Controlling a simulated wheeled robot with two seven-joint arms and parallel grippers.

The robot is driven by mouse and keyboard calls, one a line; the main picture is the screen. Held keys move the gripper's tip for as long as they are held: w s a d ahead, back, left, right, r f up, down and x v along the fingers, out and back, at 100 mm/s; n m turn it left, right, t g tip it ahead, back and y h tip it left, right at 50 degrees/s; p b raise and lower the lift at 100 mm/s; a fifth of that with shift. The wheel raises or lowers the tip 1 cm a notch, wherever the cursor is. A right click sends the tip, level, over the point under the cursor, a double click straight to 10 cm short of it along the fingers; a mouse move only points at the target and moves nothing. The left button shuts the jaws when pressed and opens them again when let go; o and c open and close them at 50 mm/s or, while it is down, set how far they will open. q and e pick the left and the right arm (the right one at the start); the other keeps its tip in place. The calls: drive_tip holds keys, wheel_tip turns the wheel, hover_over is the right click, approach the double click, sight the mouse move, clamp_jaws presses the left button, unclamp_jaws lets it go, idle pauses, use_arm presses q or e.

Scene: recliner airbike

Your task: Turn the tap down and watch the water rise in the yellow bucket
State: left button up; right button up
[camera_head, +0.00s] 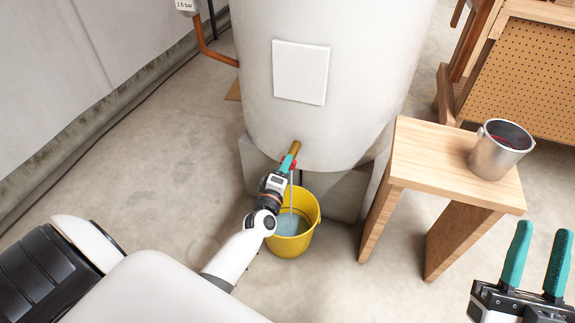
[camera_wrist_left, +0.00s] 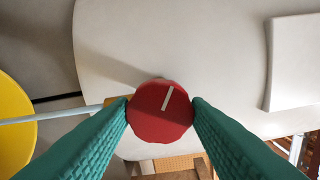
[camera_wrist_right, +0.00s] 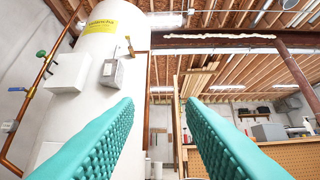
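The yellow bucket (camera_head: 285,247) stands on the floor under the tap, partly hidden by my left arm. Pale blue water (camera_head: 292,224) shows inside it, below the rim. A thin stream (camera_head: 291,192) runs down into it. The brass tap (camera_head: 294,147) comes out of the large white tank. Its round red knob (camera_wrist_left: 158,122) has a white mark, tilted slightly right of upright in the left wrist view. My left gripper (camera_head: 289,163) is shut on the knob, with a teal finger against each side. My right gripper (camera_head: 542,228) is open and empty at the lower right.
The white tank (camera_head: 350,60) stands behind the bucket. A wooden stool (camera_head: 425,160) to the right carries a metal bucket (camera_head: 492,158). A pegboard bench (camera_head: 525,75) is at the back right. The concrete floor on the left is clear.

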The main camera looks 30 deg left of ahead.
use_arm(q)
drive_tip(key=shift+m+p, duration=1.05)
drive_tip(key=shift+m, duration=0.65)
drive_tip(key=o, duration=0.5)
drive_tip(key=shift+c, duration=0.2)
use_arm(e)
drive_tip(key=w+f+g+h, duration=0.1)
drive_tip(key=w+f+g, duration=0.2)
drive_tip(key=f+g, duration=0.2)
drive_tip(key=shift+f+h, duration=0.4)
drive_tip(key=shift+f, duration=0.2)
use_arm(q)
drive_tip(key=shift+s, duration=0.1)
use_arm(e)
drive_tip(key=shift+w+d, duration=0.1)
use_arm(q)
drive_tip(key=shift+p+v, duration=0.9)
drive_tip(key=shift+v, duration=1.55)
use_arm(e)
wheel_tip(320, 180, down, 7)
drive_tip(key=d+g+h, duration=0.1)
drive_tip(key=g, duration=0.4)
drive_tip(key=shift+s+d+h, duration=0.15)
drive_tip(key=shift+s+h, duration=0.15)
drive_tip(key=shift+s, duration=0.05)
